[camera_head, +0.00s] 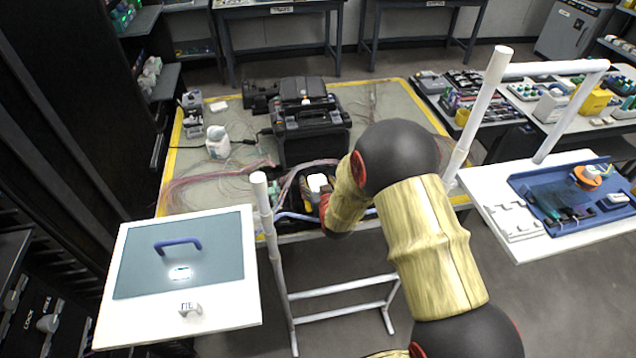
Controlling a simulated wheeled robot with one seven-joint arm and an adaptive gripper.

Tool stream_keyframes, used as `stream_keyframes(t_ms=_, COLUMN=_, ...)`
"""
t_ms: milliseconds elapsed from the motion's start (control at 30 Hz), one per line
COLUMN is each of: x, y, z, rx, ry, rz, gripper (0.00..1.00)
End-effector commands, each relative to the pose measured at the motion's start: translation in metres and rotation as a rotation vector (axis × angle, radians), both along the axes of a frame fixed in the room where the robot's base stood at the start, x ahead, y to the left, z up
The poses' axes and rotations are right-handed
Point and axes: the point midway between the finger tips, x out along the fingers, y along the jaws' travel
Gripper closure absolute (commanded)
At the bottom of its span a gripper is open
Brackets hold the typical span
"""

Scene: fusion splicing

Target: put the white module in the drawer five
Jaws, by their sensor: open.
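My arm reaches over the front edge of the work table (390,95). My gripper (312,190) is at its end, small and partly hidden by the arm, and it is open. A small white block (318,182) shows right at the gripper; I cannot tell whether it is the white module or whether it touches the fingers. Another small white piece (218,106) lies at the table's back left. No drawer marked five can be made out.
A black splicing machine (308,125) and a white jar (217,142) stand on the table, with loose fibres around. A white frame (268,225) rises at the front. A panel with a blue handle (178,243) is at left, a blue tray (540,215) at right.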

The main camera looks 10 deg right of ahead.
Motion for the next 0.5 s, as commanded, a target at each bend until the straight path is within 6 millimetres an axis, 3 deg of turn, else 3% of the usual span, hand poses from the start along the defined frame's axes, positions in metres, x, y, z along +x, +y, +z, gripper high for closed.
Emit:
stream_keyframes(t_ms=233, x=-0.002, y=0.000, z=0.018, rx=0.000, ry=0.000, rz=0.000, gripper=0.35)
stream_keyframes(t_ms=500, x=-0.060, y=0.000, z=0.040, rx=0.000, ry=0.000, rz=0.000, gripper=0.35)
